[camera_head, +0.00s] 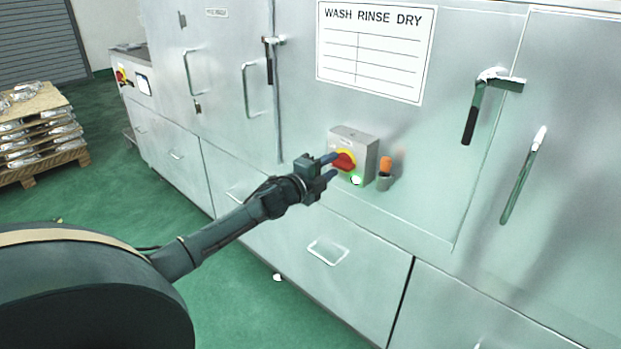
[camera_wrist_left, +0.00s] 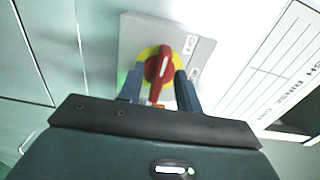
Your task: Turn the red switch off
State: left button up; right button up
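The red switch (camera_head: 343,161) is a rotary knob on a yellow disc, on a grey box (camera_head: 368,148) fixed to the metal cabinet front. In the left wrist view the red knob (camera_wrist_left: 158,72) points almost straight down the picture, slightly tilted. My left gripper (camera_head: 331,167) is at the switch, its two blue fingers apart. In the left wrist view the fingers (camera_wrist_left: 159,88) stand on either side of the knob, with gaps visible beside it. Whether a fingertip touches the knob cannot be told. My right gripper is not in view.
An orange-topped knob (camera_head: 386,165) sticks out just right of the box. Door handles (camera_head: 478,110) protrude from the cabinet. A pallet stack (camera_head: 40,130) stands at far left on the open green floor.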

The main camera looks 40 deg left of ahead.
pick_arm(q)
jog(key=s+a+b, duration=0.1)
jog(key=s, duration=1.1)
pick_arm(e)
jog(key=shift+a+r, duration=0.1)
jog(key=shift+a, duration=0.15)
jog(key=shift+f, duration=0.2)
pick_arm(q)
jog(key=s+d+f+n+g+p, duration=0.1)
jog(key=s+d+f+n+g, duration=0.1)
jog(key=s+d+f+n, duration=0.4)
jog(key=s+d+f+n+g+p, duration=0.15)
jog(key=s+d+f, duration=0.25)
jog(key=d+f, duration=0.4)
jog(key=s+d+f+n+g+h+p, duration=0.1)
jog(key=s+d+f+n+g, duration=0.3)
jog(key=s+d+n, duration=0.4)
jog(key=s+d+f+h, duration=0.1)
jog(key=s+d, duration=0.2)
jog(key=d, duration=0.3)
jog(key=shift+s+d, duration=0.2)
jog(key=shift+s, duration=0.2)
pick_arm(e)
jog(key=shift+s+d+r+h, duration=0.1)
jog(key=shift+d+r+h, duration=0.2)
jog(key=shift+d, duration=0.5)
pick_arm(q)
jog(key=shift+f, duration=0.1)
